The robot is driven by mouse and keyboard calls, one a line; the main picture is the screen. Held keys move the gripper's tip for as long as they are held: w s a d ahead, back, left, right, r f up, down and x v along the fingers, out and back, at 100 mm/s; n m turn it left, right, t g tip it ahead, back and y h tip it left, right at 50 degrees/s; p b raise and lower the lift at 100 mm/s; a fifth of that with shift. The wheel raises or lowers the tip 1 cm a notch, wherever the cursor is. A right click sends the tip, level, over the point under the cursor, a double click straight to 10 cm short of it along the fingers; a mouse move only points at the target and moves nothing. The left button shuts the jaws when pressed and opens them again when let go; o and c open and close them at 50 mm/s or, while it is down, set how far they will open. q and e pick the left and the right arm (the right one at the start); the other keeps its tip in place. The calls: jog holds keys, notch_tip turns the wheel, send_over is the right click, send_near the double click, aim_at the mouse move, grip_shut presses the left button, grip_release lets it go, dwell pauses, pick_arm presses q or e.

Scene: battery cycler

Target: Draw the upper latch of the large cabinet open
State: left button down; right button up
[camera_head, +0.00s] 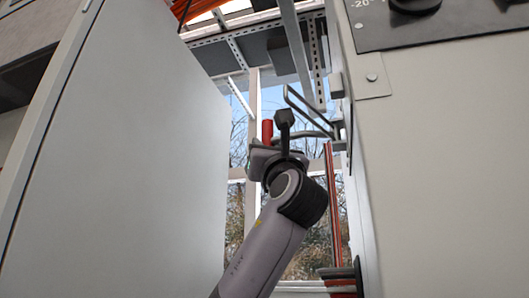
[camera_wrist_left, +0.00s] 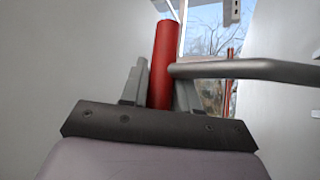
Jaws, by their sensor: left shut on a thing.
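The large cabinet (camera_head: 455,150) is the pale grey body on the right of the head view. A bent grey metal bar, the latch (camera_head: 312,134), comes out from its edge and ends in a red cylindrical grip (camera_head: 267,129). My left gripper (camera_head: 263,146) is shut on this red grip, which stands upright between the fingers. In the left wrist view the red grip (camera_wrist_left: 163,65) rises from between the fingertips (camera_wrist_left: 160,92), and the grey bar (camera_wrist_left: 245,69) runs from it to the right. The fingers hide the lower part of the grip. My right gripper is not in view.
A tall flat grey panel (camera_head: 125,160) stands close on the left, leaving a narrow gap for my arm. A bent metal bar (camera_head: 305,108) sits just above the latch. A black-and-red part (camera_head: 342,278) juts out low by the cabinet. Perforated metal beams (camera_head: 318,65) hang overhead.

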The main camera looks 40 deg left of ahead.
pick_arm(q)
jog(key=shift+s+d+r, duration=0.4)
jog(key=shift+d+r, duration=0.05)
jog(key=shift+r, duration=0.05)
jog(key=c, duration=0.9)
grip_release()
jog(key=shift+c, duration=0.2)
jog(key=shift+d, duration=0.15)
jog(key=b+v, duration=0.3)
jog(key=v, duration=0.4)
jog(key=shift+w+a+f, duration=0.25)
jog(key=shift+a+f, duration=0.05)
